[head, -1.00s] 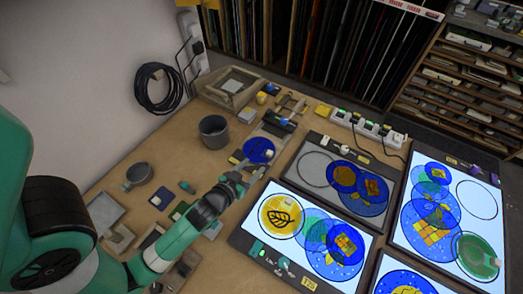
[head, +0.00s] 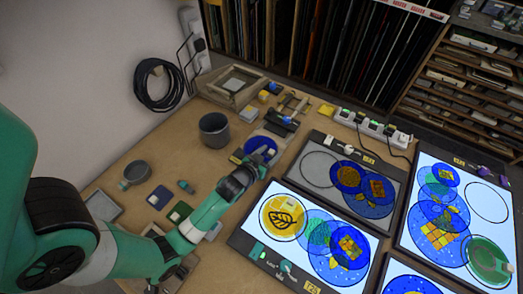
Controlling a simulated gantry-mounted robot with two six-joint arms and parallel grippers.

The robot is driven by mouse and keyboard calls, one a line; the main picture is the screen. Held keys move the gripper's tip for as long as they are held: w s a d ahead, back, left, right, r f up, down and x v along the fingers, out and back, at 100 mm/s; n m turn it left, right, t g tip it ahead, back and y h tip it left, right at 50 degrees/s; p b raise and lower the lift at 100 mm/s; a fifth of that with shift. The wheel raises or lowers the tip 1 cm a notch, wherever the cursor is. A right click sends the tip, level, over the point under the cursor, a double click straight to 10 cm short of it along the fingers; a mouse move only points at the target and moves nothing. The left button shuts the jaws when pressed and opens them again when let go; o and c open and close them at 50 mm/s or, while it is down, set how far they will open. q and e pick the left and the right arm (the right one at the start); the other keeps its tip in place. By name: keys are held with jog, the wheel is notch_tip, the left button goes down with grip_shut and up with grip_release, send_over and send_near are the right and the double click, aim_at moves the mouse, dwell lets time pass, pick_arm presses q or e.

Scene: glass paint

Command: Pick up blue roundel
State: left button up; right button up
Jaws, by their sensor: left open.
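A blue roundel (head: 262,143) lies beyond my left gripper, left of the light panels, with a small pale block or knob at its right side. My left gripper (head: 261,162) is open, with its fingers at the near edge of the roundel and covering part of it. I cannot tell whether the fingers touch it. Several other blue roundels lie overlapped on the light panels, such as one (head: 345,174) on the unlit grey panel. My right gripper is not in view.
A lit panel (head: 251,231) with a yellow leaf roundel (head: 283,217) stands right of my arm. A grey pot (head: 214,131), a wooden frame (head: 232,88) and a power strip (head: 360,124) stand around the back. Small blocks and trays lie near my forearm.

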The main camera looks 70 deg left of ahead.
pick_arm(q)
grip_shut()
jog(key=shift+r, duration=0.1)
dwell(0.3)
jog(key=r, duration=0.1)
jog(key=r+p, duration=0.2)
jog(key=r, duration=0.1)
jog(key=shift+s+d+r, duration=0.1)
jog(key=shift+s+d, duration=0.1)
jog(key=shift+s, duration=0.05)
jog(key=r+p+v, duration=0.1)
jog(key=p+v, duration=0.1)
jog(key=v, duration=0.6)
jog(key=w+r+p+v, duration=0.1)
jog(key=v, duration=0.6)
jog(key=shift+s+r+p, duration=0.35)
jog(key=shift+r+p, duration=0.05)
jog(key=shift+r, duration=0.05)
